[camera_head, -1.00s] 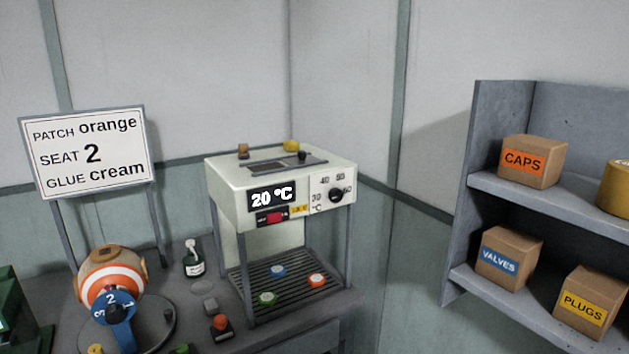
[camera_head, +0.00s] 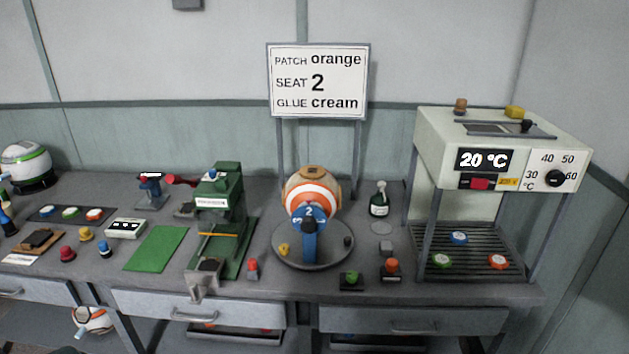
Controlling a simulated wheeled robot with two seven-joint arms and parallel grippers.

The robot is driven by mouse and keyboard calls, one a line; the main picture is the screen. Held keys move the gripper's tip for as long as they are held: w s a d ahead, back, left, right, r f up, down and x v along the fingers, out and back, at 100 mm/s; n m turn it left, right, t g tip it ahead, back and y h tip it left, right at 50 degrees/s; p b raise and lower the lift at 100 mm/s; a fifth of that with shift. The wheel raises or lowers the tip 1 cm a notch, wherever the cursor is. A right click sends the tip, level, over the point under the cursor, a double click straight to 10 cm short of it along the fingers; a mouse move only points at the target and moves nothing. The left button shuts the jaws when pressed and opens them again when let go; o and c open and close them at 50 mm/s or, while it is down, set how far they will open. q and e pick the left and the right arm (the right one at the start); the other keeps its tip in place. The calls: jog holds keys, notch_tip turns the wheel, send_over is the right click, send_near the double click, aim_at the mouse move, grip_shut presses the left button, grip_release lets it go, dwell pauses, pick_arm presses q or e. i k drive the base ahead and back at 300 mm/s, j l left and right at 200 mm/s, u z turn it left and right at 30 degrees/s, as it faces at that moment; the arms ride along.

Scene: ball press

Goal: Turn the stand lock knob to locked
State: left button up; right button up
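The round grey stand (camera_head: 312,262) is on the bench below the sign. It holds an orange, white and tan ball (camera_head: 298,198). In front of the ball is a blue dial (camera_head: 309,214) marked with numbers, 2 at its top, with a dark blue lever hanging down. A small yellow knob (camera_head: 284,250) is at the stand's left and a small dark knob (camera_head: 347,242) at its right. I cannot tell which is the lock knob, and no lock marking is readable. Neither of my grippers is in view.
The sign (camera_head: 317,82) reads orange, seat 2, cream. A green press (camera_head: 228,215) is left of the stand; a bottle (camera_head: 379,201) and an oven (camera_head: 485,145) showing 20 °C are to the right. Small coloured knobs (camera_head: 252,268) line the front, above drawers (camera_head: 200,303).

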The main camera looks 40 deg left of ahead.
aim_at(284, 248)
jog(key=u, duration=1.3)
jog(key=i+l, duration=0.05)
